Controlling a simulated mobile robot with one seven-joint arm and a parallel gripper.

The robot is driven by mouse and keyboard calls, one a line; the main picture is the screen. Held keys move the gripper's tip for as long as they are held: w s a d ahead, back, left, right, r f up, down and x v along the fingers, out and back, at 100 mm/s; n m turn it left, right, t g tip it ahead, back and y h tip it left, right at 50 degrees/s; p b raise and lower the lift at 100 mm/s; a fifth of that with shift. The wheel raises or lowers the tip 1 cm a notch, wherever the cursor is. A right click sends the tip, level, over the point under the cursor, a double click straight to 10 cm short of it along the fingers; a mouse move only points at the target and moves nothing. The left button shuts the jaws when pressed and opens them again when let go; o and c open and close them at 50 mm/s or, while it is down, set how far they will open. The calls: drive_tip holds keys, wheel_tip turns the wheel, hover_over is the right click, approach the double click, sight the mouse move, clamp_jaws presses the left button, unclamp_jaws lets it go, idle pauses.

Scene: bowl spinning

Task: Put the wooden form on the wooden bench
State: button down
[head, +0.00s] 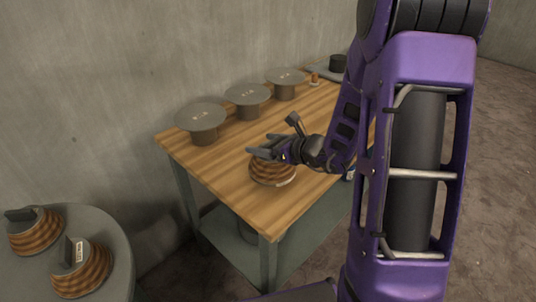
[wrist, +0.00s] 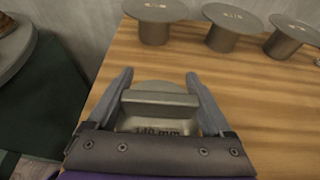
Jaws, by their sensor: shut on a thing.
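The wooden form (head: 271,173) is a round, ribbed wooden block with a grey metal top. It is at the front half of the wooden bench (head: 215,172), low over or on its top; I cannot tell if it touches. My gripper (head: 264,153) is above the form and shut on the metal handle on its top. In the wrist view the form's metal top (wrist: 155,120) reads "140 mm", with its raised handle between my gripper's fingers (wrist: 158,92). The form's wooden sides are hidden in the wrist view.
Several grey flanged metal pieces (head: 201,118) stand in a row along the bench's back edge. A round grey table (head: 112,228) at lower left holds two more wooden forms (head: 81,268). A dark cylinder (head: 338,62) is at the far end. Bare bench surrounds the form.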

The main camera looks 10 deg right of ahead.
drive_tip(key=shift+f+b, duration=0.4)
drive_tip(key=shift+f, duration=1.35)
drive_tip(key=shift+f, duration=0.2)
unclamp_jaws()
drive_tip(key=shift+r, duration=0.25)
drive_tip(key=p+v, duration=0.1)
drive_tip(key=v, duration=1.1)
drive_tip(key=shift+f, duration=0.1)
